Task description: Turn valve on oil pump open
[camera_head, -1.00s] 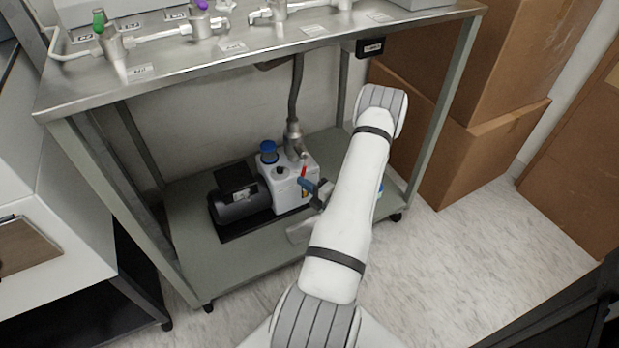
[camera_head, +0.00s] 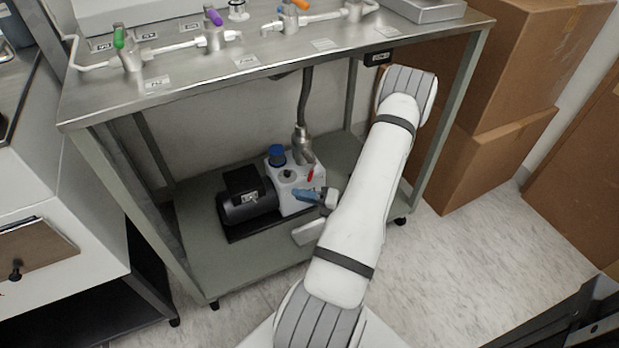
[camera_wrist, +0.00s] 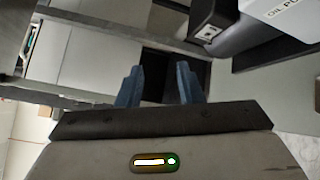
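The oil pump (camera_head: 300,186) stands on the lower shelf, with a white body, a black motor on its left and a blue cap on top. A small red valve handle (camera_head: 310,174) shows at its right front. My gripper (camera_head: 298,194), with blue fingers, is in front of the pump, just below the red handle in the head view. In the wrist view my gripper (camera_wrist: 159,72) has its fingers apart with nothing between them. The white pump body (camera_wrist: 285,15) and black motor are at the upper right there. The red handle is not visible in the wrist view.
The steel table top (camera_head: 200,85) with several coloured valves is above the pump. Table legs flank the lower shelf (camera_head: 195,245). A metal hose (camera_head: 303,110) rises from the pump. Cardboard boxes (camera_head: 490,150) stand at the right. The shelf front left is clear.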

